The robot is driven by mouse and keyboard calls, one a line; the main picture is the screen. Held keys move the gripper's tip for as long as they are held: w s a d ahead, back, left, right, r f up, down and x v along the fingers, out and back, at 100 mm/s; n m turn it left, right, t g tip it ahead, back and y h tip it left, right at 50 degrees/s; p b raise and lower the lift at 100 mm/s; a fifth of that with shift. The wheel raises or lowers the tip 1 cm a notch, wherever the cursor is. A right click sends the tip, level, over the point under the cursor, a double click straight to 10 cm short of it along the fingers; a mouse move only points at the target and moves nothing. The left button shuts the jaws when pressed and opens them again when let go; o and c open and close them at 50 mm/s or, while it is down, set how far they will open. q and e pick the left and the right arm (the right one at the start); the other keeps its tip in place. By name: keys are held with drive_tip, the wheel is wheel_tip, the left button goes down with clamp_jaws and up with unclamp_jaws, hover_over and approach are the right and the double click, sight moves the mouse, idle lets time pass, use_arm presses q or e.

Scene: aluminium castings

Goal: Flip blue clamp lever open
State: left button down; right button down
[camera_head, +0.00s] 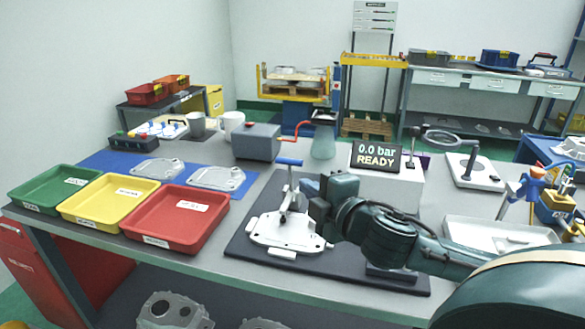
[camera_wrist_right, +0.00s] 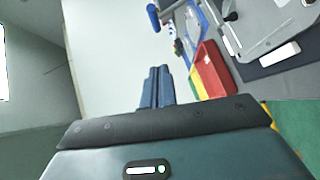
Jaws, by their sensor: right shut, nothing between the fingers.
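The blue clamp lever (camera_head: 289,161) is a short blue bar on top of an upright pale clamp arm (camera_head: 289,190). The clamp stands over a white casting (camera_head: 283,232) on a dark mat (camera_head: 250,258). A blue bar that looks like the lever (camera_wrist_right: 153,17) also shows at the top of the right wrist view. My right gripper (camera_head: 308,187) is just right of the clamp arm and lower than the lever. In the wrist view its blue fingers (camera_wrist_right: 156,88) are together, with nothing between them and apart from the bar. My left gripper is not in view.
Green (camera_head: 52,189), yellow (camera_head: 108,199) and red (camera_head: 177,218) trays stand at the left. A grey box (camera_head: 256,142) with a red handle is behind the clamp. A display (camera_head: 376,157) reads "0.0 bar READY".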

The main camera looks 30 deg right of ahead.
drive_tip(key=p, duration=0.1)
approach(285, 162)
drive_tip(key=w+a, duration=0.3)
drive_tip(key=shift+w+d+f, duration=0.2)
drive_tip(key=shift+w+d, duration=0.4)
drive_tip(key=shift+w+d+f, duration=0.2)
drive_tip(key=shift+w+d, duration=0.4)
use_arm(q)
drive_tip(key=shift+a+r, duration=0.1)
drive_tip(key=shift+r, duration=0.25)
use_arm(e)
drive_tip(key=shift+w+d+f, duration=0.1)
drive_tip(key=shift+w+d, duration=0.2)
drive_tip(key=shift+d, duration=0.1)
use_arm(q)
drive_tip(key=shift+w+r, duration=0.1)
use_arm(e)
drive_tip(key=shift+d, duration=0.1)
